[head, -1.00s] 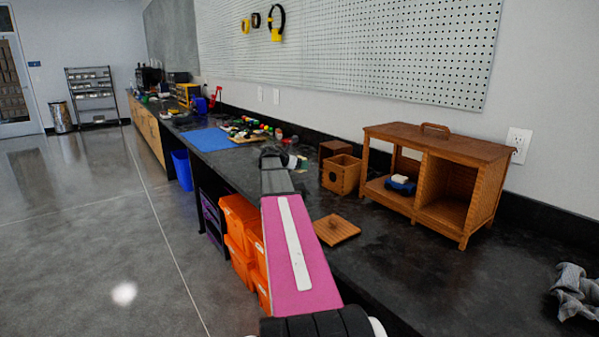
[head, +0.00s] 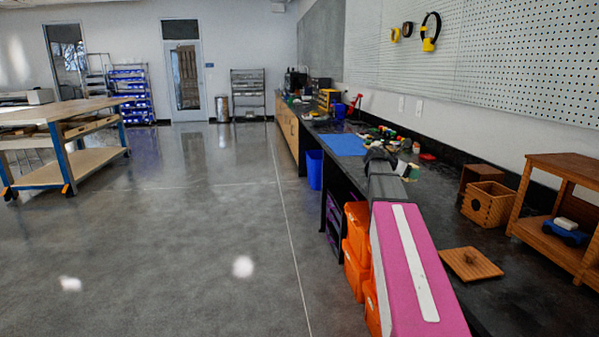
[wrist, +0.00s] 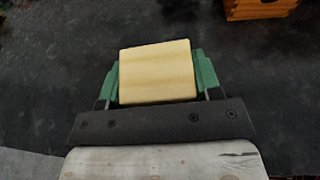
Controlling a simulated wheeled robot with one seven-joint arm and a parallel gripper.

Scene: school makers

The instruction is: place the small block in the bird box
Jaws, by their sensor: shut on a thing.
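My gripper (wrist: 158,80) is shut on a small pale wooden block (wrist: 156,70), held between its two green fingertips above the black counter. In the head view my gripper (head: 407,170) is small and far along the counter, partly hidden by my arm. The bird box (head: 487,205) is a small open-topped wooden box with a round hole in its front. It stands on the counter to the right of my gripper, apart from it. A wooden box, likely the bird box, shows partly at the wrist view's top right (wrist: 260,8).
A flat square wooden board (head: 471,263) lies on the counter in front of the bird box. A brown box (head: 476,175) stands behind it. A wooden shelf unit (head: 530,226) with a blue item is at right. A blue mat (head: 344,145) and small clutter lie farther back.

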